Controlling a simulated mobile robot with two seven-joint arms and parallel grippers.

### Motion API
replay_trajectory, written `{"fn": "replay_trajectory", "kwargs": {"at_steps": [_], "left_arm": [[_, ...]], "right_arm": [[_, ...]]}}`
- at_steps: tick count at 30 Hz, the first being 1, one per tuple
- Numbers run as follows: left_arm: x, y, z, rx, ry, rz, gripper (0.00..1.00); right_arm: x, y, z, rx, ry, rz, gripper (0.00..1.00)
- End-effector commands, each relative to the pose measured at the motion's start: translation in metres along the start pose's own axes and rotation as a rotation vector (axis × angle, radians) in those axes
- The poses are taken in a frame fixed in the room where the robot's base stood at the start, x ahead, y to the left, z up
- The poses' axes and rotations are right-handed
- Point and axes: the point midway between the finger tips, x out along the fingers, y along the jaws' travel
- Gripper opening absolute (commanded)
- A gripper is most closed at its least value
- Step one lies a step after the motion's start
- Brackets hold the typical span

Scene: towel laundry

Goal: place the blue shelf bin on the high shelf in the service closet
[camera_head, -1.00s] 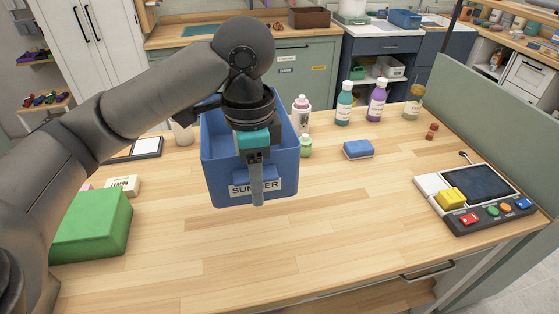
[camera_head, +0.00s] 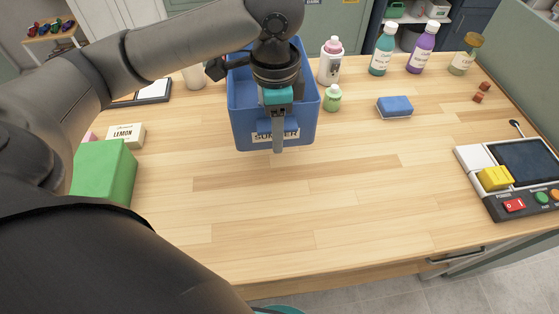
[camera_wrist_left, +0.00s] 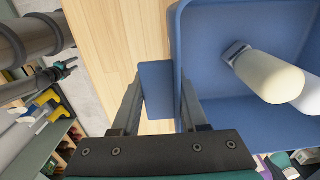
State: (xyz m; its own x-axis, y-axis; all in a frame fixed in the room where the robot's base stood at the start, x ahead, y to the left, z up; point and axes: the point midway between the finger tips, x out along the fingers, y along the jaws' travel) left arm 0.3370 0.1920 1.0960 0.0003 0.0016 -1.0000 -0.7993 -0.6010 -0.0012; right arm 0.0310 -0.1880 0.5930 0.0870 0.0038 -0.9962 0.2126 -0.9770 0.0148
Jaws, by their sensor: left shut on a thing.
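The blue shelf bin (camera_head: 241,118) is at the back middle of the wooden worktop, upright, with a white label partly covered by my finger. My left gripper (camera_head: 278,135) is shut on the bin's front wall, one finger outside it. I cannot tell whether the bin touches the worktop. What seems to be my right gripper (camera_wrist_left: 62,69) is small at the left of that view, its jaws unclear. The high shelf is not identifiable.
Bottles, including a pink-capped one (camera_head: 330,62) and a small green one (camera_head: 333,98), stand close right of the bin. A blue sponge (camera_head: 394,107) and a control panel (camera_head: 510,175) lie further right. A green block (camera_head: 103,172) is at left. The front middle worktop is clear.

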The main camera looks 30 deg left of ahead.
Motion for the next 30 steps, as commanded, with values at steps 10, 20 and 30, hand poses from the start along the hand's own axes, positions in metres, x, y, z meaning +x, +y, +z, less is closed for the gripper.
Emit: {"fn": "replay_trajectory", "kwargs": {"at_steps": [10, 20, 30], "left_arm": [[0.060, -0.001, 0.000, -0.001, 0.002, -0.002, 0.00], [0.108, 0.000, 0.000, -0.001, 0.000, -0.001, 0.00], [0.117, -0.001, -0.001, -0.001, 0.002, -0.004, 0.00]], "right_arm": [[0.014, 0.001, 0.001, 0.000, -0.001, 0.001, 0.50], [0.025, 0.001, 0.001, 0.000, 0.002, 0.002, 0.50], [0.026, 0.001, -0.001, -0.001, 0.005, 0.002, 0.50]]}}
